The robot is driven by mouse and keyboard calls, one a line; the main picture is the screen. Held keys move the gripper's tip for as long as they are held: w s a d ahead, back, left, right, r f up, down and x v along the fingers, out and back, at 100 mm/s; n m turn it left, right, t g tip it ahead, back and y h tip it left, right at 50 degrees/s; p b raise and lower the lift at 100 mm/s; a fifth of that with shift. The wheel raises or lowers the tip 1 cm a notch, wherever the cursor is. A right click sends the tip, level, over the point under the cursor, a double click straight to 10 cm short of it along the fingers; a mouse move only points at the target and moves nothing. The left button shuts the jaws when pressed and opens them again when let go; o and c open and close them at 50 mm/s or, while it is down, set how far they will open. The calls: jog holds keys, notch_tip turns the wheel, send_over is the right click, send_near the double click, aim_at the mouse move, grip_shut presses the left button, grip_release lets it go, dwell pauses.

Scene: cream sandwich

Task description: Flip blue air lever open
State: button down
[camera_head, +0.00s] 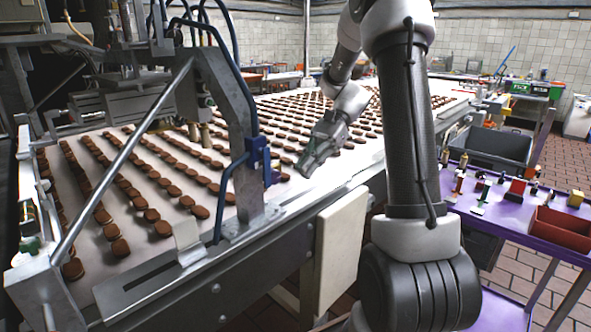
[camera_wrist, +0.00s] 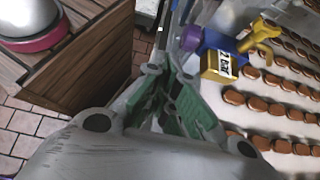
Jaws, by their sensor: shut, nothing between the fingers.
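The blue air lever fitting (camera_head: 259,150) sits on the grey metal post at the near side of the conveyor. Its blue body (camera_wrist: 222,42) also shows in the wrist view, beside a yellow block with a printed label (camera_wrist: 218,66) and a yellow handle (camera_wrist: 260,36). I cannot tell whether the lever is open or closed. My gripper (camera_head: 303,168) is over the conveyor edge, to the right of the fitting and apart from it. In the wrist view my gripper (camera_wrist: 171,78) is shut and empty, with the fitting up and right of its fingertips.
The metal post (camera_head: 235,120) with its slanted bar rises at the conveyor's left. Rows of brown cookies (camera_head: 150,215) cover the white belt. A purple table (camera_head: 500,205) with small items and a red bin (camera_head: 560,228) stands at the right.

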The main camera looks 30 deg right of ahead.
jog(key=d, duration=0.1)
jog(key=w+d, duration=0.1)
jog(key=d, duration=0.1)
jog(key=w+d, duration=0.1)
jog(key=d, duration=0.1)
dwell(0.5)
jog(key=s+d+f+n+t+h, duration=0.1)
jog(key=s+d+f+n+h, duration=0.25)
jog(key=s+n+h, duration=0.2)
jog(key=s+a+r+n+t+h, duration=0.2)
jog(key=s+a+r+n+t, duration=0.1)
jog(key=s, duration=0.4)
jog(key=s+a+r+n+t+h, duration=0.2)
jog(key=s+r+n+t+h, duration=0.1)
jog(key=s, duration=0.5)
jog(key=shift+a+r+n+t, duration=0.4)
jog(key=shift+r+n+t, duration=0.2)
jog(key=shift+r+n, duration=0.8)
